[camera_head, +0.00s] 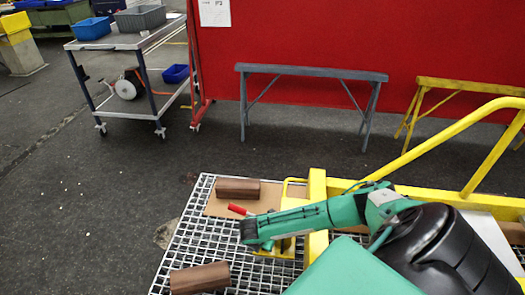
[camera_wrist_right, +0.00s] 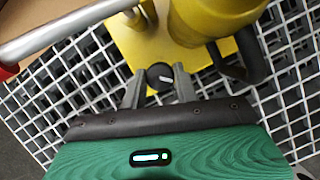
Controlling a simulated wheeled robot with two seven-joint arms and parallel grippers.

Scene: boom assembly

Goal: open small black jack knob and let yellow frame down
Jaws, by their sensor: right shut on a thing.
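The small black jack knob (camera_wrist_right: 160,76) with a white mark sits at the yellow jack base (camera_wrist_right: 130,45) in the right wrist view. My right gripper (camera_wrist_right: 160,80) has one finger on each side of the knob and is shut on it. In the head view, my green right arm hides the knob and the fingers. The jack's red-ended lever (camera_head: 240,209) shows beyond the arm; its silver bar (camera_wrist_right: 70,30) crosses the upper left of the wrist view. The yellow frame (camera_head: 440,195) extends right from an upright yellow post (camera_head: 317,188). My left gripper is not in view.
Brown blocks lie on the white grating (camera_head: 190,240): one at the back (camera_head: 237,188) on a brown board, one at the front (camera_head: 200,278). A grey trestle (camera_head: 310,72), a yellow trestle (camera_head: 465,85) and a cart (camera_head: 125,42) stand behind. Dark floor lies clear between.

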